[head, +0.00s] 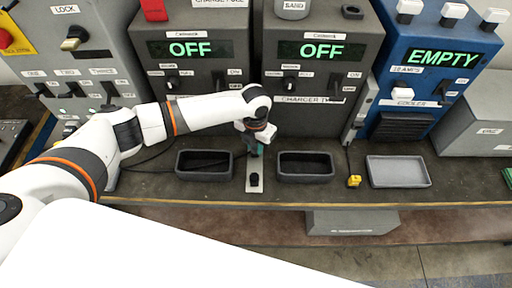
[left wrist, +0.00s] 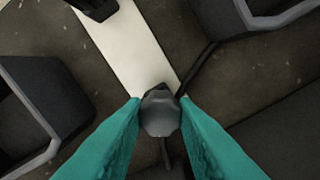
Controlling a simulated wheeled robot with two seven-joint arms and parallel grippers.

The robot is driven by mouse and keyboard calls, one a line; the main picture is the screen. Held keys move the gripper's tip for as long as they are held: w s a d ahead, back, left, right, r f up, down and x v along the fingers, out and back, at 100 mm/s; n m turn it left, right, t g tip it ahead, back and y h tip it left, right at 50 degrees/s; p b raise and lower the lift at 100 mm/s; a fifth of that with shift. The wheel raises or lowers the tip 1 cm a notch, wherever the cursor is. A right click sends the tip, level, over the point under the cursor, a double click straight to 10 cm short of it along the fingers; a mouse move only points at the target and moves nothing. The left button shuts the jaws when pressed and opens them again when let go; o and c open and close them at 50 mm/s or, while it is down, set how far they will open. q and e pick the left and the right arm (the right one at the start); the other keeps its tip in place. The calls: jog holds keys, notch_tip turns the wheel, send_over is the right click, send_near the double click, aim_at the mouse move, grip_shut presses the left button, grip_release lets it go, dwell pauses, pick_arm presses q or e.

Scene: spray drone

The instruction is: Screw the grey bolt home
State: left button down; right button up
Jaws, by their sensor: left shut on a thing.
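The grey bolt (left wrist: 160,114) shows its rounded, faceted head in the left wrist view, over the end of a white plate (left wrist: 128,40). My left gripper (head: 257,149) points down at the back end of that plate, which also shows in the head view (head: 255,188). Its teal fingers are shut on the bolt head, one on each side. The bolt's shank and how deep it sits are hidden under the head. In the head view the bolt is hidden by the gripper. My right gripper is not in view.
A black knob (head: 254,180) stands on the plate's front part. Dark trays stand left (head: 205,175) and right (head: 306,175) of the plate. A light grey tray (head: 398,183) and a yellow object (head: 354,181) are farther right. Grey charger boxes (head: 318,116) rise behind.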

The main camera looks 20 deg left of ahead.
aim_at(255, 146)
pick_arm(q)
jog(key=m, duration=0.2)
jog(key=shift+f+m+b, duration=0.1)
jog(key=shift+m+b, duration=0.2)
jog(key=shift+b, duration=0.05)
jog(key=m, duration=0.2)
jog(key=shift+m, duration=0.4)
jog(key=c, duration=1.1)
grip_release()
notch_tip(255, 146, up, 12)
jog(key=shift+r+b, duration=0.1)
jog(key=shift+b, duration=0.75)
jog(key=shift+c, duration=0.3)
